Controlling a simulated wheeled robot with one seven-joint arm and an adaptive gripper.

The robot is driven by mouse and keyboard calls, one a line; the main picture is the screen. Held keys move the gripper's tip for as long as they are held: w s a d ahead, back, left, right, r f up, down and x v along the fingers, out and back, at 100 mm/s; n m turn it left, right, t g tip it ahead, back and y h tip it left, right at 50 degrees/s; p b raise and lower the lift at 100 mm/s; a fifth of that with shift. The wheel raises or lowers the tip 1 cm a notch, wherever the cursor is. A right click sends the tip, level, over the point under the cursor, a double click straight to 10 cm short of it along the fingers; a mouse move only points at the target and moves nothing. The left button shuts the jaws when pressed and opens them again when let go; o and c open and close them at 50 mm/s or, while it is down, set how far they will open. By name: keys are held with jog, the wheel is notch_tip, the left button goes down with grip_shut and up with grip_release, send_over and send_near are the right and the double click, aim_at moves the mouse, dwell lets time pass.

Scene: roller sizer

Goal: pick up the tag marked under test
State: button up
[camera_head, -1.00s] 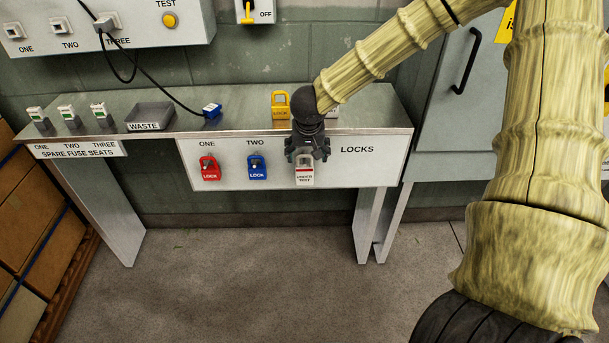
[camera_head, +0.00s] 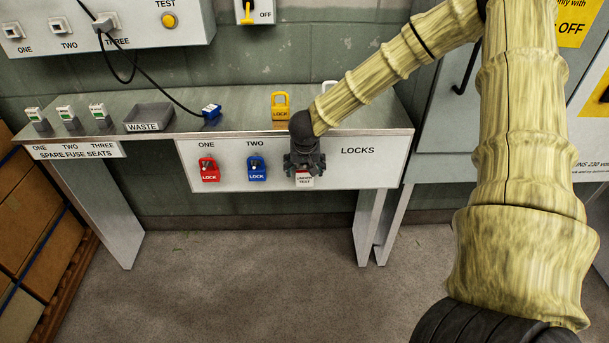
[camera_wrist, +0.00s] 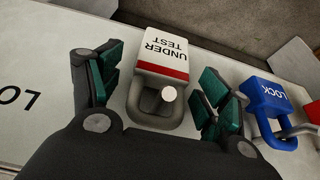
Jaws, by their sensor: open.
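The tag marked under test (camera_head: 304,180) is a white padlock-shaped tag with a red band and a grey shackle. It hangs on a peg on the front panel below the bench edge, right of the blue lock. In the wrist view the tag (camera_wrist: 163,58) lies between my gripper's two green-padded fingers, with a gap visible on each side. Its shackle loops around the light round peg end (camera_wrist: 169,94). My gripper (camera_head: 304,165) is open at the panel and hides the upper part of the tag in the head view.
A red lock (camera_head: 209,170) and a blue lock (camera_head: 257,168) hang left on the same panel (camera_head: 360,172). The blue lock (camera_wrist: 268,98) is close beside one finger. A yellow lock (camera_head: 280,106) stands on the bench (camera_head: 240,118) above. The floor in front is clear.

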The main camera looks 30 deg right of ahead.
jog(key=shift+w+d+f, duration=0.1)
jog(key=shift+w+f, duration=0.1)
jog(key=shift+f, duration=0.35)
jog(key=c, duration=1.1)
jog(key=shift+c, duration=0.2)
jog(key=shift+r, duration=0.15)
